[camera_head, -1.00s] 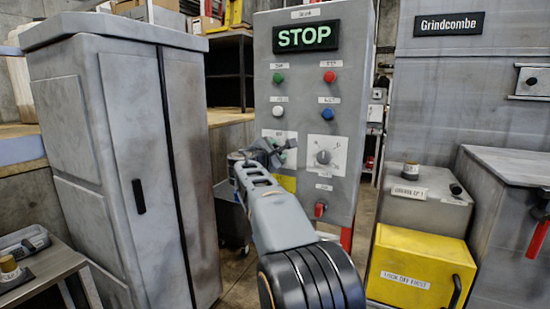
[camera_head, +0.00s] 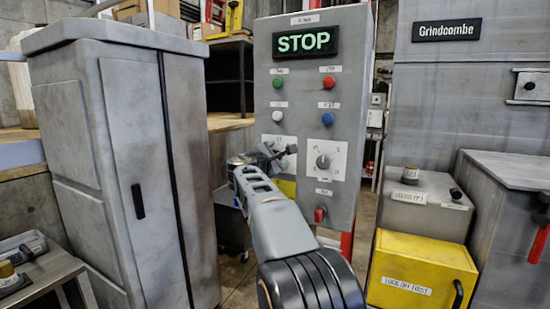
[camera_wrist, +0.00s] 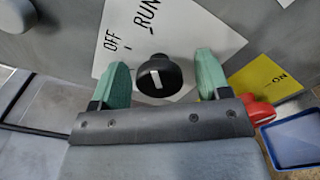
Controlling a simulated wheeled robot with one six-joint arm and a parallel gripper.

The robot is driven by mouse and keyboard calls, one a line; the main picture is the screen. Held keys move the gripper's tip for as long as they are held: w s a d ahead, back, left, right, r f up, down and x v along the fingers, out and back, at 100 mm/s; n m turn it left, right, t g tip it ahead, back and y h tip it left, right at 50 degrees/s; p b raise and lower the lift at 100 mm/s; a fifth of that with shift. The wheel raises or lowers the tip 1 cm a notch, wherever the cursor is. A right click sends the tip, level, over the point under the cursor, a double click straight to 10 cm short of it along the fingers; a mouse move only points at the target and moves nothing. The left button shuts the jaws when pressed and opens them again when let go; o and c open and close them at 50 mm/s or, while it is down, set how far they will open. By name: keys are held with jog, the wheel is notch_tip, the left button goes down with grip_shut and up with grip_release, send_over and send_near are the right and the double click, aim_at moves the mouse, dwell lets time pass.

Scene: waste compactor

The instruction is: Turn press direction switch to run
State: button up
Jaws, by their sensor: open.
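The switch (camera_wrist: 158,74) is a round black knob with a short white mark, on a white plate (camera_wrist: 186,38) lettered OFF and RUN. My gripper (camera_wrist: 160,60) is open, with one green finger on each side of the knob. Small gaps seem to show between fingers and knob; contact cannot be told. In the head view my gripper (camera_head: 277,155) is in front of the left white plate (camera_head: 279,142) on the grey control panel (camera_head: 345,110), and hides the knob there. The panel's display (camera_head: 305,43) reads STOP in green.
To the right of my gripper is another dial (camera_head: 323,162) on a white plate, with a red switch (camera_head: 320,214) below. Green, red, white and blue buttons sit above. A grey cabinet (camera_head: 120,170) stands left, a yellow box (camera_head: 420,268) right.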

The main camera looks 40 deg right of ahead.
jog(key=b+v, duration=0.2)
jog(key=v, duration=1.2)
jog(key=shift+d, duration=0.1)
